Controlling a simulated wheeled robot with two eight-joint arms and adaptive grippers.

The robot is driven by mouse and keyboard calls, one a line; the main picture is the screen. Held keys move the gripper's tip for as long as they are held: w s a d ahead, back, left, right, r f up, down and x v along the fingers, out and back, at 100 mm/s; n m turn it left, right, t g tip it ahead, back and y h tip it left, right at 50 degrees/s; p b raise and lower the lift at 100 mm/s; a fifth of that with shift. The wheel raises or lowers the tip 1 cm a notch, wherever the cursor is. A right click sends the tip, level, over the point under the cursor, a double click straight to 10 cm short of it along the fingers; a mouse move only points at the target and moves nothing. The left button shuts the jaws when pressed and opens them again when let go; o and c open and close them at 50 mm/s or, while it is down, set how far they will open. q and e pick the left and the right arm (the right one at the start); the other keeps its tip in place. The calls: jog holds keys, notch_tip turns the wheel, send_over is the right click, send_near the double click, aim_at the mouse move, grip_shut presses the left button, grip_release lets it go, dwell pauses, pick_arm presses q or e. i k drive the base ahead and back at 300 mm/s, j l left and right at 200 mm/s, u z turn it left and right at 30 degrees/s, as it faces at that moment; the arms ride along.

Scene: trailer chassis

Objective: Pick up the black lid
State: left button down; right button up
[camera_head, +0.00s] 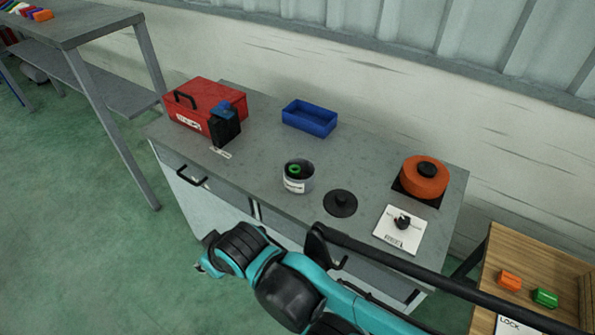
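The black lid (341,205) is a flat dark disc with a small raised knob. It lies on the grey worktop (255,150), near the front edge and right of the middle. Nothing covers it. One teal and black arm of mine comes in from the lower right and passes in front of the worktop, below the lid in the picture. I cannot make out a gripper on it. My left gripper and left arm are not in the picture. Nothing holds the lid.
A grey can (297,186) with something green inside stands left of the lid. A white plate (390,236) with a black knob and an orange round pot (424,184) are to its right. A blue tray (309,121) and a red toolbox (202,97) stand farther back.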

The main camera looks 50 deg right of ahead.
aim_at(340, 203)
jog(key=z, duration=1.9)
jog(key=i+j, duration=0.05)
